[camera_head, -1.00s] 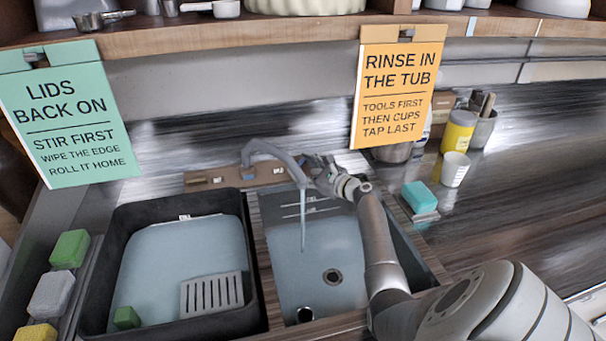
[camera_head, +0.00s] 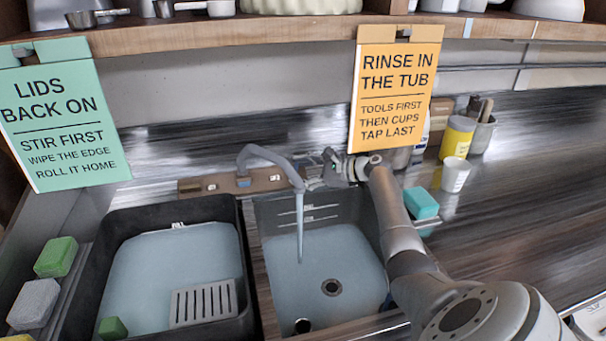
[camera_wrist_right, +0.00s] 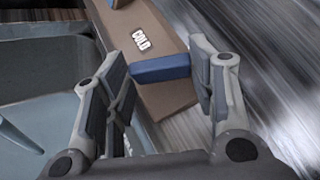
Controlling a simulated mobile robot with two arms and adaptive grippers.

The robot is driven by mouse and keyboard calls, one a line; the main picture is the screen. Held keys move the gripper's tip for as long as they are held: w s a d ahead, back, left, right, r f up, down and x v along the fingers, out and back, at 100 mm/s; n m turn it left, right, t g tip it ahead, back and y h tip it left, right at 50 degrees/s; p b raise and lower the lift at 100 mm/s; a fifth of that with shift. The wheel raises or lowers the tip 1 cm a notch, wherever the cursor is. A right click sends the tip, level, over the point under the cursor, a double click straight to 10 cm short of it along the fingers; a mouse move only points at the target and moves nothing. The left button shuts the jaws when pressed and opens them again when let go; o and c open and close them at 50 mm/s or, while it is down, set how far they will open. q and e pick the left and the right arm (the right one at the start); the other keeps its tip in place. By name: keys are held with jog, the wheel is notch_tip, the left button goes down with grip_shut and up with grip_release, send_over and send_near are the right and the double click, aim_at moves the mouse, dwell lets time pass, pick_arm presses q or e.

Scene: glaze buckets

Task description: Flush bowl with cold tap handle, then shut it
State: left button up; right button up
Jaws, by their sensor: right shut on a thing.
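The cold tap handle (camera_wrist_right: 160,68) is a blue bar beside a "COLD" label (camera_wrist_right: 141,40) in the right wrist view. My right gripper (camera_wrist_right: 158,80) is shut on it, with one finger at each end. In the head view my right gripper (camera_head: 325,170) is at the back of the sink, right of the grey spout (camera_head: 262,152), and hides the handle. A water stream (camera_head: 299,230) runs from the spout into the bowl, the right grey basin (camera_head: 350,270) with a round drain (camera_head: 331,287). My left gripper is out of view.
A black tub (camera_head: 85,275) with a slotted grey plate (camera_head: 203,303) is left of the basin. Sponges (camera_head: 56,257) line the far left. A teal sponge (camera_head: 421,203), a white cup (camera_head: 454,175) and a yellow jar (camera_head: 457,138) are on the right counter. A shelf (camera_head: 200,38) runs above.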

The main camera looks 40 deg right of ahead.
jog(key=o, duration=1)
jog(key=shift+w, duration=0.15)
